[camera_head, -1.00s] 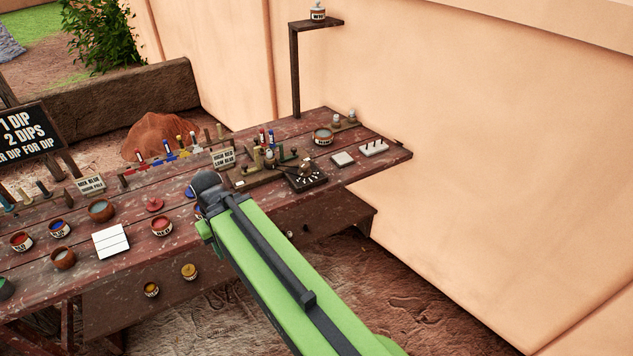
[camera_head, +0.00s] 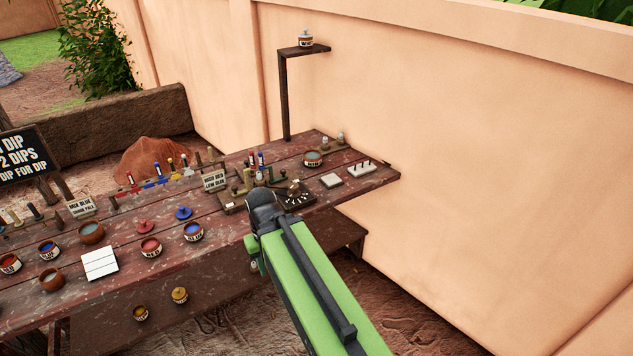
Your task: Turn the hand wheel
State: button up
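I cannot make out a clear hand wheel. A dark square plate (camera_head: 293,199) with white marks and a small knob sits on the right part of the bench; it may be a dial, too small to tell. My green arm reaches up from the bottom right over the bench's front edge. Its dark rounded joint ends just left of and below the plate, in front of part of the fittings there. My gripper does not show beyond this joint.
The worn wooden bench (camera_head: 205,262) holds several paint bowls, a white tile (camera_head: 99,263), signs and small pegs. A post with a shelf (camera_head: 305,50) carries a jar (camera_head: 306,39) at the back. A plaster wall (camera_head: 480,170) stands close on the right.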

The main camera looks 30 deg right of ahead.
aim_at(294, 192)
jog(key=z, duration=0.45)
jog(key=i, duration=1)
